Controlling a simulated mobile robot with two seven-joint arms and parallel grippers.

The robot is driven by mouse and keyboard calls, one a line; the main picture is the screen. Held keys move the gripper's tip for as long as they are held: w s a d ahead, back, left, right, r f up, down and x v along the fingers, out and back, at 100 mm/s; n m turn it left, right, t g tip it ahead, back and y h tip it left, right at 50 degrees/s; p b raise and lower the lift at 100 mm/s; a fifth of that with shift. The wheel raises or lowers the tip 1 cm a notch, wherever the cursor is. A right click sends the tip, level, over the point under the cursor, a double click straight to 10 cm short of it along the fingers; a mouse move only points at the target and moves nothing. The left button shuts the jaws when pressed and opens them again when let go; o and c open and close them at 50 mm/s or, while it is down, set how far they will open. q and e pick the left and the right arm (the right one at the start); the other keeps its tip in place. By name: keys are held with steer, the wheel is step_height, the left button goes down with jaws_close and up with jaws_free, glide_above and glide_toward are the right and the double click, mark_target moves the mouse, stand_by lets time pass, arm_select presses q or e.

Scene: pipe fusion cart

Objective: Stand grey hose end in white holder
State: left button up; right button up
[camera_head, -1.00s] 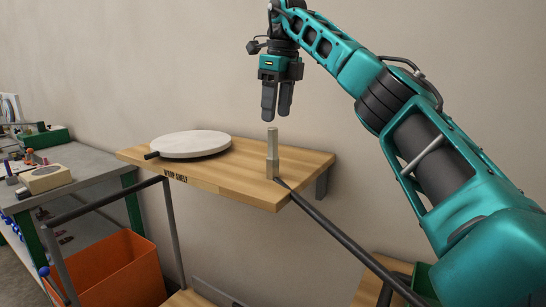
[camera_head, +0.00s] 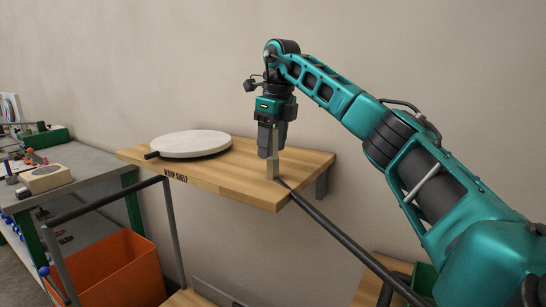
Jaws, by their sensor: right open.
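My right gripper (camera_head: 272,143) points straight down over the wood shelf marked "WRAP SHELF". Its dark fingers are open and reach down to the top part of a slim grey-beige upright piece (camera_head: 272,169). This piece stands near the shelf's front right corner, with a wider lower part. The fingers hide its top; I cannot tell whether they touch it. I cannot tell whether this piece is the grey hose end, and no white holder can be made out for certain. My left gripper is not in view.
A white round disc (camera_head: 191,142) with a black handle lies on the shelf (camera_head: 228,180). A dark rail (camera_head: 340,234) slopes down right from the shelf corner. An orange bin (camera_head: 118,272) and a cluttered grey bench (camera_head: 85,164) are at left. Bare shelf lies between disc and upright piece.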

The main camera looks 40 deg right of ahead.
steer(key=shift+c, duration=0.3)
jaws_close()
